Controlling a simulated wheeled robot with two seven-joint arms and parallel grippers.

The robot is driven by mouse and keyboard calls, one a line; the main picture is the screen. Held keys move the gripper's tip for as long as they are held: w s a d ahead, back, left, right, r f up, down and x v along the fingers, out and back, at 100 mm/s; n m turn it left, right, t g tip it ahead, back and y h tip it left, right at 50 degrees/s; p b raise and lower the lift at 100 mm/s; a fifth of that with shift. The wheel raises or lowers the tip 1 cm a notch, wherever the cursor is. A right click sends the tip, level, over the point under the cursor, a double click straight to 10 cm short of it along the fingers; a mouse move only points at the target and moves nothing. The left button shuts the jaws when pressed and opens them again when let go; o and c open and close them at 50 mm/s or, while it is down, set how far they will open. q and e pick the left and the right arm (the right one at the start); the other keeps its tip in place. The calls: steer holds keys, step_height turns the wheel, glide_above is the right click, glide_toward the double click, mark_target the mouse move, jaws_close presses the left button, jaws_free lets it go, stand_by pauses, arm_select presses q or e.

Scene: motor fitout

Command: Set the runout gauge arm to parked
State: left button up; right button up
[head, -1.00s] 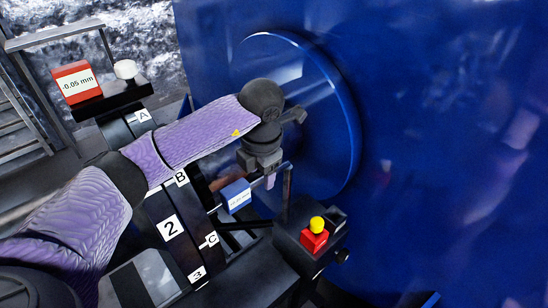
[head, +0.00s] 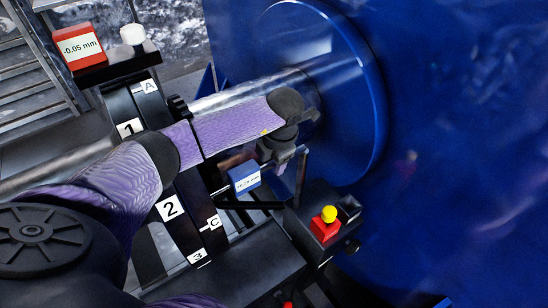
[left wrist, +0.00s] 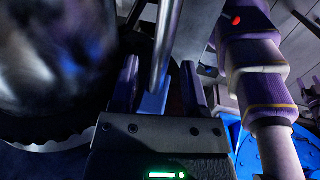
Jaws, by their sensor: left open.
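My left gripper (head: 284,163) points down beside the large blue disc, at the right end of the metal shaft. In the left wrist view, its two fingers (left wrist: 160,92) are apart. A bright metal rod (left wrist: 165,45) and a blue piece (left wrist: 152,103) show between or beyond them; I cannot tell whether they touch. In the head view, a small blue block with a white label (head: 244,179) sits just left of and below the gripper, near a thin upright post (head: 302,176). These look like gauge parts, but the gauge arm itself is not clearly told apart. My right gripper is out of view.
A red block labelled -0.05 mm (head: 80,48) and a white knob (head: 132,34) stand at upper left. A red and yellow button (head: 326,222) sits on a dark box at lower right. The blue disc (head: 340,85) and wall close off the right side.

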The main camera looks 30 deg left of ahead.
arm_select(q)
jaws_close()
steer(key=shift+r, duration=0.1)
stand_by(1.2)
